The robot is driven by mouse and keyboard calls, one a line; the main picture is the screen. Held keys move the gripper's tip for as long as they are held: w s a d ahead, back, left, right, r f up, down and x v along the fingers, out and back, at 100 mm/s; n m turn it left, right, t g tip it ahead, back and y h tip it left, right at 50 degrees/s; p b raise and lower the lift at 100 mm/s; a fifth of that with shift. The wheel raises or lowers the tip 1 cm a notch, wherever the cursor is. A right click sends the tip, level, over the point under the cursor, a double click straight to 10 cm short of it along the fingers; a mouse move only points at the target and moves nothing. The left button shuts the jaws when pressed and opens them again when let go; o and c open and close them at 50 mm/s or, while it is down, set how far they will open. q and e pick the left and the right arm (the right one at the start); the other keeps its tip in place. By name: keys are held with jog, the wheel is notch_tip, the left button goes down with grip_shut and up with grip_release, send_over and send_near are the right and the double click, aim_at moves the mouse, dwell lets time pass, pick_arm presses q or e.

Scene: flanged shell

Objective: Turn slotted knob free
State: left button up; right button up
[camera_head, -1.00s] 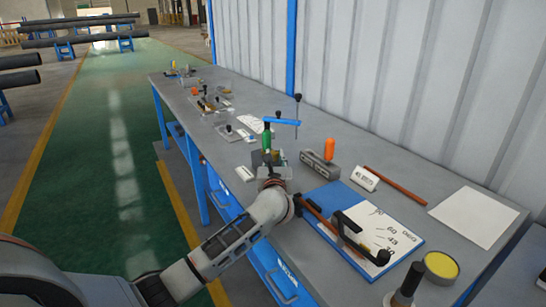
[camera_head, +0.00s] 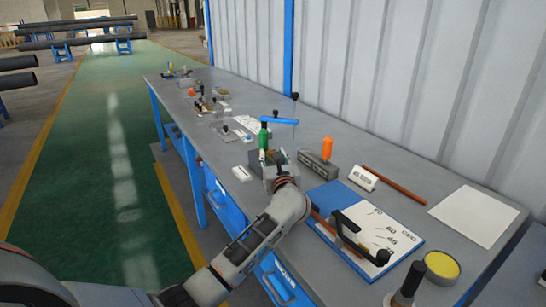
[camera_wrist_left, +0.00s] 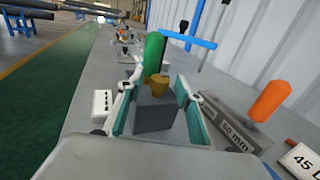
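A small brass-coloured knob (camera_wrist_left: 159,86) sits on top of a grey block (camera_wrist_left: 154,113) in the left wrist view; its slot cannot be made out. A green upright handle (camera_wrist_left: 153,54) stands just behind it and also shows in the head view (camera_head: 264,140). My left gripper (camera_wrist_left: 157,98) is open, its teal-padded fingers on either side of the block and knob. A gap shows beside the block, and I see no grip on the knob. My right gripper is in neither view.
A blue lever (camera_head: 281,121) on a post rises behind the block. An orange-handled grey block (camera_head: 318,165) stands close on the right. A blue-and-white angle board (camera_head: 365,230) lies nearer. A white sign (camera_head: 362,178) and brown rod (camera_head: 394,186) lie farther right.

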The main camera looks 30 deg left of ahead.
pick_arm(q)
jog(key=shift+r, duration=0.35)
notch_tip(320, 180, up, 9)
jog(key=shift+r, duration=0.15)
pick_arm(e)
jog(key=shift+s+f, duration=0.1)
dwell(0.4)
